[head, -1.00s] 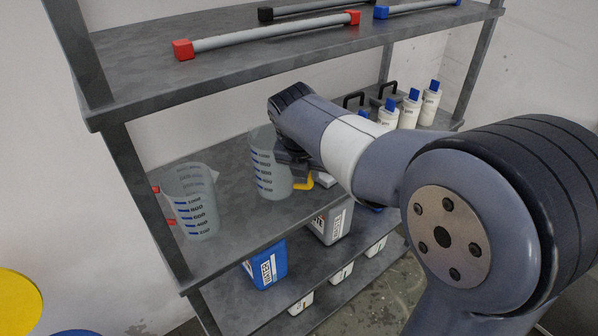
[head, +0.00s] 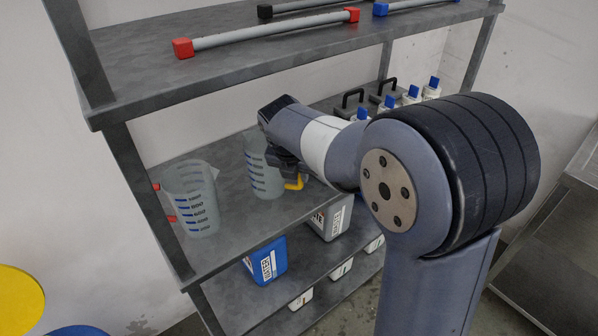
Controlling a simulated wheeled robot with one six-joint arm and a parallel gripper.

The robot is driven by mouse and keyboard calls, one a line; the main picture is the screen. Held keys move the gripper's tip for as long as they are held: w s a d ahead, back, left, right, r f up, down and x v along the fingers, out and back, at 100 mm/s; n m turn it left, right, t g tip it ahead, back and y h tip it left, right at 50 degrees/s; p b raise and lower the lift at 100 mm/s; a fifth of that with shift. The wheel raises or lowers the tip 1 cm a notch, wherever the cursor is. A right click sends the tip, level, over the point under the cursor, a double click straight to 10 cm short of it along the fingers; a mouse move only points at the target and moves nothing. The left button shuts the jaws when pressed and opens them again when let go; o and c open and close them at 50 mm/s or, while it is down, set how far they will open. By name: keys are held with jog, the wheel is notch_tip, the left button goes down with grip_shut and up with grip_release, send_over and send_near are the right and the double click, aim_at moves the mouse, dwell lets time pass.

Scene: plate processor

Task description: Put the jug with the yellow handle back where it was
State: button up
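The jug with the yellow handle (head: 262,176) is a clear measuring jug with blue marks, upright on or just above the middle shelf (head: 232,229) of the rack. Its yellow handle (head: 295,184) shows at its lower right. My gripper (head: 284,160) is at the jug's right side, over the handle. The arm's wrist covers the fingertips and the upper part of the jug, so I cannot tell whether the fingers are closed on the handle.
A second clear jug with a red handle (head: 192,199) stands to the left on the same shelf. White bottles with blue caps (head: 411,95) and black-handled items (head: 352,97) stand at the back right. Blue (head: 266,262) and grey (head: 331,217) containers are below. Rods lie on the shelf above.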

jog(key=o, duration=0.5)
jog(key=shift+c, duration=0.2)
jog(key=s+a+r+b, duration=0.1)
jog(key=s+a, duration=0.1)
jog(key=s, duration=0.4)
jog(key=s+a+r, duration=0.2)
jog(key=s+a, duration=0.1)
jog(key=s, duration=0.3)
jog(key=shift+a+b, duration=0.25)
jog(key=shift+b, duration=0.1)
